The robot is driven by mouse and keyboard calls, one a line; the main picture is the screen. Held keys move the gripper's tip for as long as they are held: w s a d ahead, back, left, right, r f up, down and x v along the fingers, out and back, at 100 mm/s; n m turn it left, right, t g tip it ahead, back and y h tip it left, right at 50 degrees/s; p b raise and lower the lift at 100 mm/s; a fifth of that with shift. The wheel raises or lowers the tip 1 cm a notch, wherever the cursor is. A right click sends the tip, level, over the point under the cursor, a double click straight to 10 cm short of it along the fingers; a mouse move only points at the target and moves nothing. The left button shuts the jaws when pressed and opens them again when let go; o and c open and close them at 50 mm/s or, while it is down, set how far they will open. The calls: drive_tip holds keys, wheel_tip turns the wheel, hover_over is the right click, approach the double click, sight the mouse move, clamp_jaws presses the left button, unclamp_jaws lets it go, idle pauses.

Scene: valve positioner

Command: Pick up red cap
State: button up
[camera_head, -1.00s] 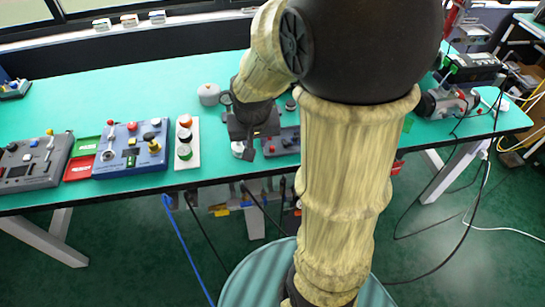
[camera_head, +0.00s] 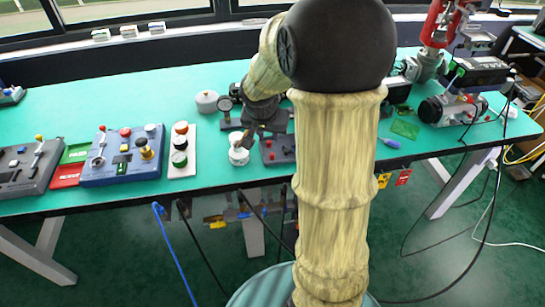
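The orange-red cap (camera_head: 181,127) is the rearmost of three round pieces on a white strip-shaped holder (camera_head: 191,168) on the green table. My gripper (camera_head: 246,141) is black and points down, to the right of the holder and clear of the red cap. It is beside a white round part (camera_head: 238,156), partly in front of it; I cannot tell whether they touch. The fingers are small and dark, so their opening is unclear. Nothing visible hangs from them.
A blue control box (camera_head: 122,170) with knobs stands left of the holder, with red and green trays (camera_head: 67,175) and a grey box (camera_head: 27,180) beyond. A grey round pot (camera_head: 207,101) stands behind. A dark box (camera_head: 279,150) lies right of my gripper. Bare table lies behind the boxes.

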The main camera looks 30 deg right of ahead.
drive_tip(key=b, duration=0.2)
hover_over(272, 154)
drive_tip(key=s+a, duration=0.1)
drive_tip(key=s, duration=0.1)
drive_tip(key=f, duration=0.8)
drive_tip(key=shift+a+f, duration=0.2)
drive_tip(key=shift+f, duration=0.05)
drive_tip(key=shift+f, duration=0.1)
drive_tip(key=x, duration=0.5)
drive_tip(key=shift+w+b, duration=0.1)
drive_tip(key=shift+b, duration=0.2)
clamp_jaws()
